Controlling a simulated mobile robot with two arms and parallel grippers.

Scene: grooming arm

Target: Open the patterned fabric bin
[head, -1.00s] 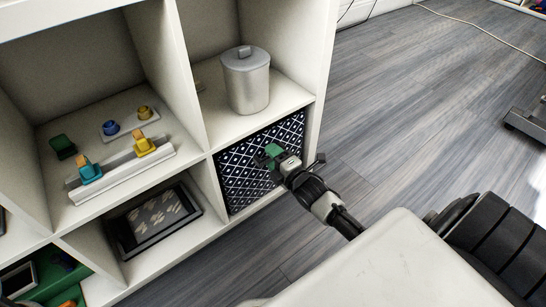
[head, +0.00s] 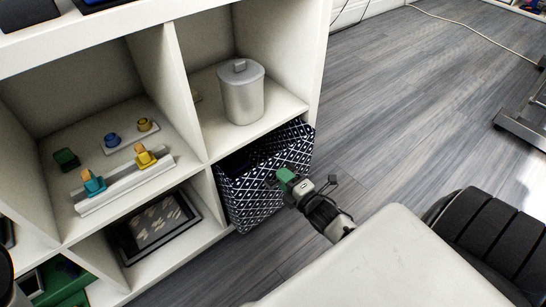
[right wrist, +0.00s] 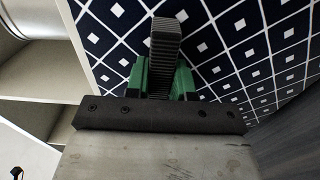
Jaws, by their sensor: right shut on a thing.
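The patterned fabric bin (head: 250,205), dark navy with white diamonds, is in the lower right cubby of the white shelf. It sticks out past the shelf front, with part of its dark open top showing. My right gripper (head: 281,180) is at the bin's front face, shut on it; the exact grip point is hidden. In the right wrist view, the gripper's finger (right wrist: 165,45) lies against the patterned fabric (right wrist: 235,45). My left gripper is not in view.
The white shelf (head: 190,155) holds a grey lidded canister (head: 242,98) directly above the bin. Small coloured toys on a rail (head: 125,180) and a dark framed tray (head: 155,225) fill cubbies to the left.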

